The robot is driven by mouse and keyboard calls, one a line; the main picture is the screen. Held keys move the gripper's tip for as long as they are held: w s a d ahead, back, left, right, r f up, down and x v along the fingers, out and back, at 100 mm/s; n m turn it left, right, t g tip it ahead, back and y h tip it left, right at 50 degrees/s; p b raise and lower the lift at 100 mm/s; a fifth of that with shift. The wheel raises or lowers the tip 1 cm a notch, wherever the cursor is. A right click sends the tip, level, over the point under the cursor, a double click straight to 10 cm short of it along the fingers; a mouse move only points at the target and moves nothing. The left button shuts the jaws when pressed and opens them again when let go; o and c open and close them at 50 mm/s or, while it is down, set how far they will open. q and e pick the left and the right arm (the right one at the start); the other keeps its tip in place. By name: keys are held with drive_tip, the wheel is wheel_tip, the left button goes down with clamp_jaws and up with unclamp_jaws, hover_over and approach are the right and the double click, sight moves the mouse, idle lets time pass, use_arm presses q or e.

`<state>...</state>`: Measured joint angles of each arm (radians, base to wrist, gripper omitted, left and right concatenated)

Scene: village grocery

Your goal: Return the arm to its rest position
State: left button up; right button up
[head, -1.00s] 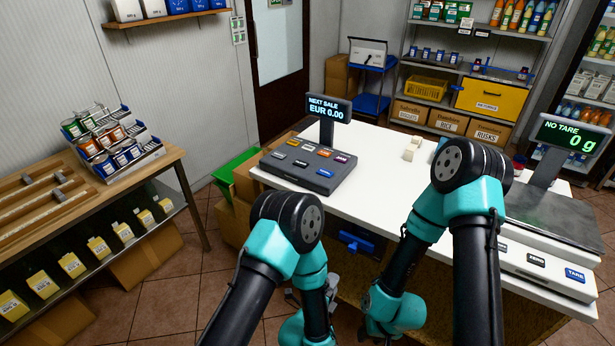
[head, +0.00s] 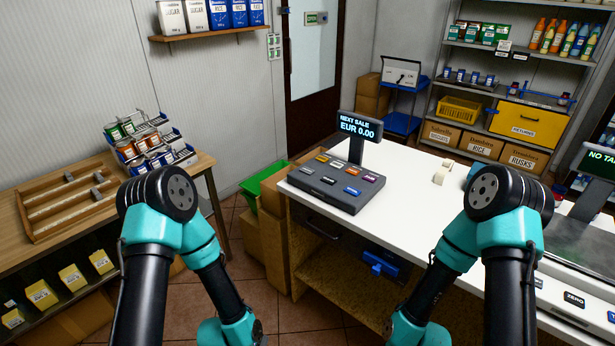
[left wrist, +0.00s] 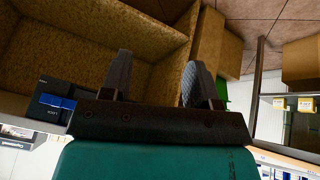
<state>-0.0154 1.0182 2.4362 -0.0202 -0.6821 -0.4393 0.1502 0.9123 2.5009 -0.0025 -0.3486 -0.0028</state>
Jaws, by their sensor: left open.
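My left arm comes in from the left in the head view and hangs down in front of the wooden side table; its gripper is below the picture there. In the left wrist view my left gripper (left wrist: 152,78) shows with its two fingers spread apart and nothing between them. Beyond the fingers is the bare wood-chip board inside of the counter (left wrist: 140,25). My right arm bends downward in front of the white counter (head: 425,210) in the head view. The right gripper is out of the picture.
A cash register (head: 336,184) with a display (head: 358,127) stands on the counter. A blue item (head: 381,263) sits under the counter. A green crate (head: 268,183) and cardboard boxes (head: 271,235) stand left of it. A can rack (head: 152,145) stands on the side table (head: 205,164).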

use_arm(q)
drive_tip(key=s+a+n+g, duration=0.3)
drive_tip(key=s+a+n, duration=0.3)
drive_tip(key=s, duration=0.1)
drive_tip(key=shift+s+a+r+g, duration=0.3)
drive_tip(key=shift+s+a+r, duration=0.05)
idle(0.6)
